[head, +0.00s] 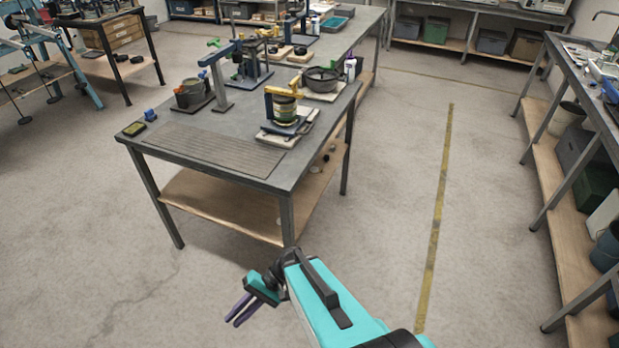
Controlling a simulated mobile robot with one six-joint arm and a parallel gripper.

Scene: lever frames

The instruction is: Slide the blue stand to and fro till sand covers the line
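A blue stand (285,127) sits on a pale board (268,138) near the right edge of the near workbench. It carries a round jar-like container (284,108), with a yellow bracket (284,91) over it. Sand and a line are too small to make out. Another blue-armed grey stand (220,84) stands further left on the bench. My gripper (233,321), with purple fingers, is at the bottom of the head view, well short of the bench and apart from everything. A narrow gap shows between its fingers, and nothing is in it.
The bench (170,124) has a ribbed mat (215,150) at its front and a dark pot (190,93) at left. A grey bowl (322,79) stands behind the blue stand. Open floor lies around me, with a yellow floor line (437,215) and another bench (575,70) at right.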

